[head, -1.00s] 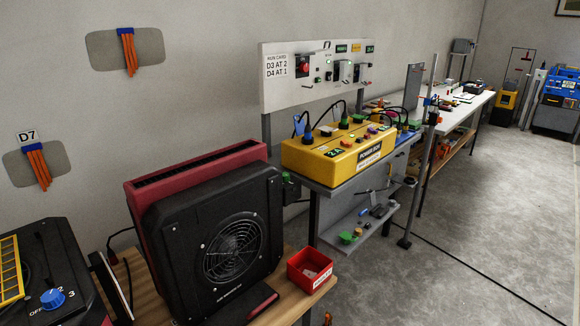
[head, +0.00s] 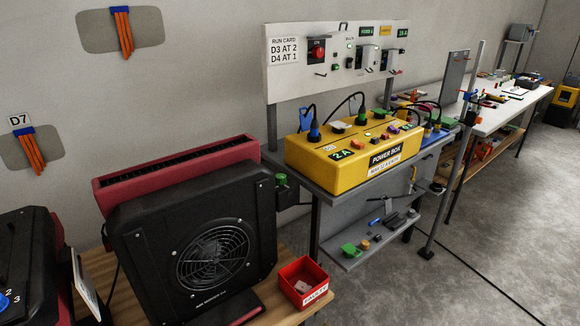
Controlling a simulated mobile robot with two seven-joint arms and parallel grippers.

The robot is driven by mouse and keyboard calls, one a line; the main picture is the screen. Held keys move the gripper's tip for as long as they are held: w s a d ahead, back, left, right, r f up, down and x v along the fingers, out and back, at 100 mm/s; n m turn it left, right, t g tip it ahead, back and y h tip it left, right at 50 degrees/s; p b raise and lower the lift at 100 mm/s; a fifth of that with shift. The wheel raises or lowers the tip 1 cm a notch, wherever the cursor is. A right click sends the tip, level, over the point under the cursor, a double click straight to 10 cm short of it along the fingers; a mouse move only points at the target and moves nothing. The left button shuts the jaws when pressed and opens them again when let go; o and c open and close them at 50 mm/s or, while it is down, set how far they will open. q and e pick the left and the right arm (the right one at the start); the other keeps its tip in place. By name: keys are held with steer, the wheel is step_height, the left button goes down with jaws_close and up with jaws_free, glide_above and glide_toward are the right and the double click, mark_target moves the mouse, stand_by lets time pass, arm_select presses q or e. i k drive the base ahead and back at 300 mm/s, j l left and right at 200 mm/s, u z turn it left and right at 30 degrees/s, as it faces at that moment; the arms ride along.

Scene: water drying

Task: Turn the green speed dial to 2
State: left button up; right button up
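A small green round part (head: 281,180) sits on a dark fitting at the right side of the black-and-red fan unit (head: 125,240). I cannot tell if it is the green speed dial, and no numbers are readable on it. A blue dial (head: 4,300) with white numbers beside it, 2 and 3 among them, is cut off at the lower left edge. The run card (head: 284,50) on the white panel reads D3 AT 2, D4 AT 1. Neither of my grippers is in view.
The yellow power box (head: 320,172) with plugs and cables stands on a grey bench right of the fan. A red bin (head: 303,283) sits on the wooden table (head: 265,310). A metal post (head: 452,170) stands farther right. Open concrete floor (head: 480,240) lies at the right.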

mark_target(280, 179)
steer(key=i+l, duration=0.2)
steer(key=l, duration=0.15)
steer(key=i+l+u, duration=0.15)
steer(key=i+l, duration=0.3)
steer(key=l, duration=0.3)
steer(key=i+l+u, duration=0.1)
steer(key=l, duration=0.25)
steer(key=i, duration=0.1)
